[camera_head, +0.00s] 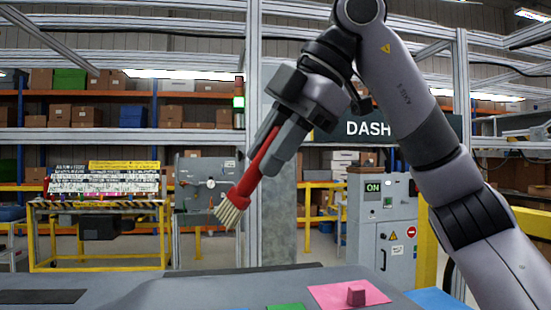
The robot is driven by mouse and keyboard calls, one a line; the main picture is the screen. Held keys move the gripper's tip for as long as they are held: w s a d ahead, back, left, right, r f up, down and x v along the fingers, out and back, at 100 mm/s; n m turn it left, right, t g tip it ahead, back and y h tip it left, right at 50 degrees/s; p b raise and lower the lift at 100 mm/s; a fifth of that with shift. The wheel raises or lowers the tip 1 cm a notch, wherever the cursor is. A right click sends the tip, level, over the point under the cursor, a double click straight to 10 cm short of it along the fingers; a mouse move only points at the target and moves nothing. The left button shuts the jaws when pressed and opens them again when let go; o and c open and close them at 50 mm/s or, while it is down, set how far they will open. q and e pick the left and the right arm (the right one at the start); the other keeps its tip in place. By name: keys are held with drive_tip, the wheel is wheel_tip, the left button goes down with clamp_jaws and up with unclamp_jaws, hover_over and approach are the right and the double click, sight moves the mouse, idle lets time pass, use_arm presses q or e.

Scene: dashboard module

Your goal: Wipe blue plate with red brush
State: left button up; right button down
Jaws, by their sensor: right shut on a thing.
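My right gripper (274,146) is shut on the handle of the red brush (246,184) and holds it up in the air, above the grey table. The brush is tilted, with its pale bristles (229,213) pointing down and to the left. A flat blue plate (438,300) lies on the table at the lower right, partly cut off by the picture's bottom edge. The brush is well apart from it, up and to the left. My left gripper is out of the picture.
A pink plate (330,297) with a dark pink cube (356,295) lies left of the blue plate. A green piece (286,306) shows at the bottom edge. A dark mat (42,297) lies at left. A grey control cabinet (384,228) stands behind the table.

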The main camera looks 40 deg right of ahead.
drive_tip(key=shift+f, duration=0.2)
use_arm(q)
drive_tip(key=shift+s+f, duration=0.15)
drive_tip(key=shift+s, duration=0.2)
use_arm(e)
drive_tip(key=shift+s+f, duration=0.2)
drive_tip(key=shift+f, duration=2.05)
drive_tip(key=shift+w+d, duration=0.1)
